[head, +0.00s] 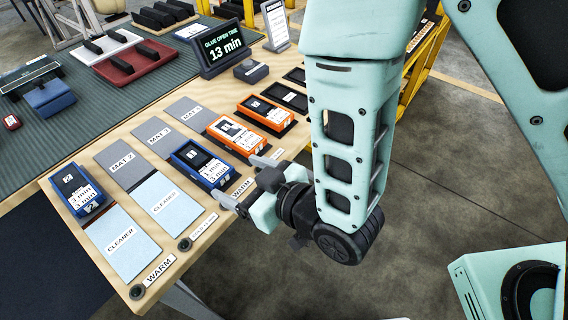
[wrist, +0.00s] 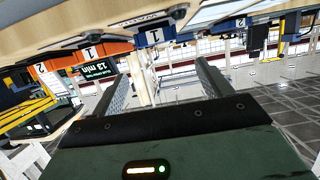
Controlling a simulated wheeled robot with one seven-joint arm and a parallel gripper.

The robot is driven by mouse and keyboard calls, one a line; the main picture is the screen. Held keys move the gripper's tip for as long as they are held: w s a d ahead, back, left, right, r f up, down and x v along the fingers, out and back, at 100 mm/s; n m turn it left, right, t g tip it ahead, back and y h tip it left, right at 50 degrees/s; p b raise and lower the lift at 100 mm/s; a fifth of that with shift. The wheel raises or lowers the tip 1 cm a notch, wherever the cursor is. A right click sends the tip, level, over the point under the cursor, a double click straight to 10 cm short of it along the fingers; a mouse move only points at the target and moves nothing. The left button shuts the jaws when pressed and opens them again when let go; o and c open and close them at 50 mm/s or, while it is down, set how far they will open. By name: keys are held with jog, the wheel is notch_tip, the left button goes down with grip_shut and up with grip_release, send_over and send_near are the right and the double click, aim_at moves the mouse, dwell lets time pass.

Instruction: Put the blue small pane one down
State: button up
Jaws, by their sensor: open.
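A blue block marked 1 (head: 203,165) lies on the wooden board in front of the MAT 3 pad, with a dark top and a white label. It also shows in the wrist view (wrist: 150,37). A second blue block, marked 2 (head: 75,188), lies at the board's left end. My gripper (head: 238,182) is open with nothing between its fingers. It is just right of the blue block 1, at the board's front edge, and looks apart from it. The wrist view also shows the empty gap between the fingers (wrist: 160,72).
Two orange blocks (head: 236,135) (head: 267,113) lie further right. WARM labels line the front edge. A timer sign (head: 222,48) reads 13 min. Open floor lies right of the board.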

jog(key=s+d+r+m+g+h, duration=0.1)
jog(key=s+d+r+g+h, duration=0.3)
jog(key=d, duration=0.5)
jog(key=s+d+r+m+g+h, duration=0.1)
jog(key=s+d+r+g+h, duration=0.4)
jog(key=d, duration=0.5)
jog(key=shift+s+d+r+g+h, duration=0.2)
jog(key=shift+s+r+g+h, duration=0.1)
jog(key=shift+r+h, duration=0.35)
notch_tip(320, 180, up, 4)
jog(key=p, duration=0.4)
jog(key=shift+r, duration=0.25)
